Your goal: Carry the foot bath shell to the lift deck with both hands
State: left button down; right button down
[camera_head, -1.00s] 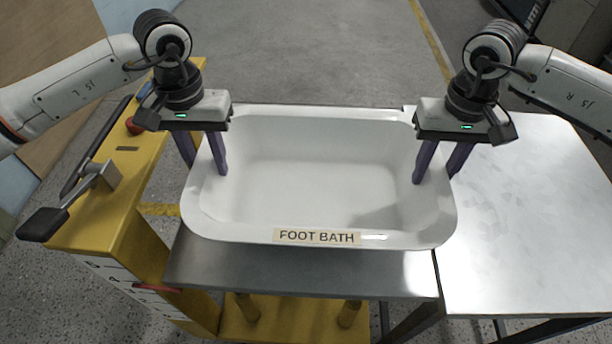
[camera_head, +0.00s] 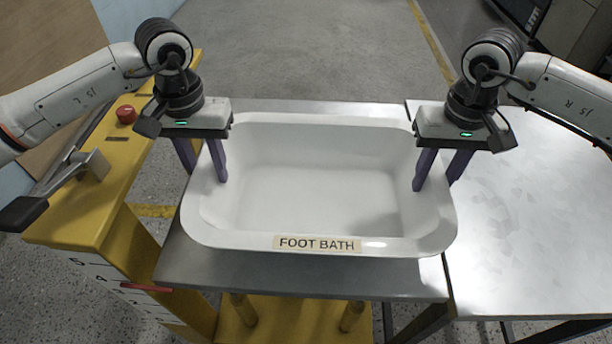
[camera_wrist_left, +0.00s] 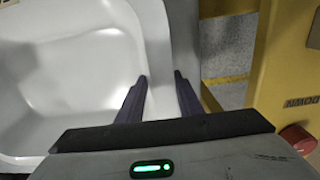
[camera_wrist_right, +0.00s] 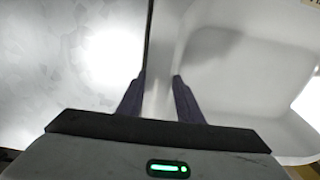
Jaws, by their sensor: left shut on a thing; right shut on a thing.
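The foot bath shell (camera_head: 318,185) is a white rounded basin with a "FOOT BATH" label on its front rim. It looks level and is over the grey lift deck (camera_head: 290,280); I cannot tell whether its underside touches the deck. My left gripper (camera_head: 206,176) is shut on the shell's left rim, one finger inside and one outside. My right gripper (camera_head: 436,185) is shut on the right rim the same way. Both wrist views show the rim between the fingers, at the left gripper (camera_wrist_left: 160,77) and the right gripper (camera_wrist_right: 159,77). The shell's underside is hidden.
A yellow lift column (camera_head: 85,215) with a lever (camera_head: 60,185), a red button (camera_head: 126,114) and a number scale stands left of the deck. A bare pale metal table (camera_head: 530,230) adjoins the deck on the right. Open floor lies behind.

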pick_arm(q)
jog(key=c, duration=1.3)
grip_release()
pick_arm(e)
jog(key=c, duration=1.3)
grip_release()
pick_arm(q)
jog(key=shift+o, duration=0.2)
pick_arm(e)
jog(key=shift+o, duration=0.2)
jog(key=shift+r, duration=0.1)
pick_arm(q)
notch_tip(320, 180, up, 12)
pick_arm(e)
notch_tip(320, 180, up, 12)
